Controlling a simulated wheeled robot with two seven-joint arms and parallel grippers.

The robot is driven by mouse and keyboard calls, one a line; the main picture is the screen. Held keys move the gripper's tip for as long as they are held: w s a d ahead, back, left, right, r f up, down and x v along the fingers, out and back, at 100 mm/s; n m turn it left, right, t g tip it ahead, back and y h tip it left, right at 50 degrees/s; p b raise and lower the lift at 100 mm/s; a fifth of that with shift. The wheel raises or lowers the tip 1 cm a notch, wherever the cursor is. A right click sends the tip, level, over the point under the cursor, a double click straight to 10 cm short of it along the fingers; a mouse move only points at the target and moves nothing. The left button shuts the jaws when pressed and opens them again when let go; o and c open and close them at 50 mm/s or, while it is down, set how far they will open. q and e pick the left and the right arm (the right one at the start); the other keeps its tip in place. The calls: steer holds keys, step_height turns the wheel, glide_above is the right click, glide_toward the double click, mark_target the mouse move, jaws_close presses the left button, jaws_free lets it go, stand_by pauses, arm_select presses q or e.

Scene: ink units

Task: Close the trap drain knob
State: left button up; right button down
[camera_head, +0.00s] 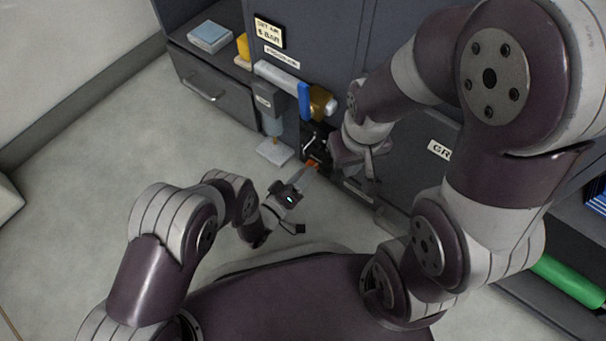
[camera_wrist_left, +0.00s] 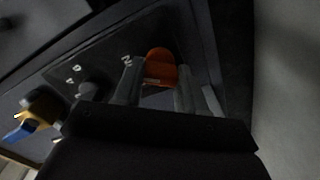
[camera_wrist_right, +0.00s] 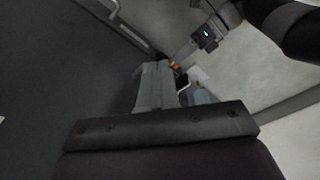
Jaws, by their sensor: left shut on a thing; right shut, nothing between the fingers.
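An orange-red knob (camera_wrist_left: 161,66), which looks like the trap drain knob, sits between the fingertips of my left gripper (camera_wrist_left: 158,92) in the left wrist view. The left gripper (camera_head: 308,170) is shut on it, low at the cabinet front in the head view, where only a small orange piece (camera_head: 313,163) shows. My right gripper (camera_head: 368,170) is shut and empty, just right of the knob. In the right wrist view, its fingers (camera_wrist_right: 156,86) are together, with the left gripper and a bit of orange beyond. The knob's turn position is unclear.
Above the knob are a pipe with a blue handle (camera_head: 305,101) and a brass-coloured part (camera_head: 320,103). A grey unit with a clear bowl (camera_head: 272,125) stands left, above a pale floor plate (camera_head: 274,151). A drawer cabinet (camera_head: 205,85) is further left. Floor in front is clear.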

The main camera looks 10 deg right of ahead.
arm_select(q)
steer(key=n, duration=0.7)
arm_select(e)
steer(key=shift+r, duration=0.15)
stand_by(0.4)
arm_select(q)
steer(key=o, duration=1.1)
steer(key=shift+c, duration=0.2)
steer(key=shift+a, duration=0.1)
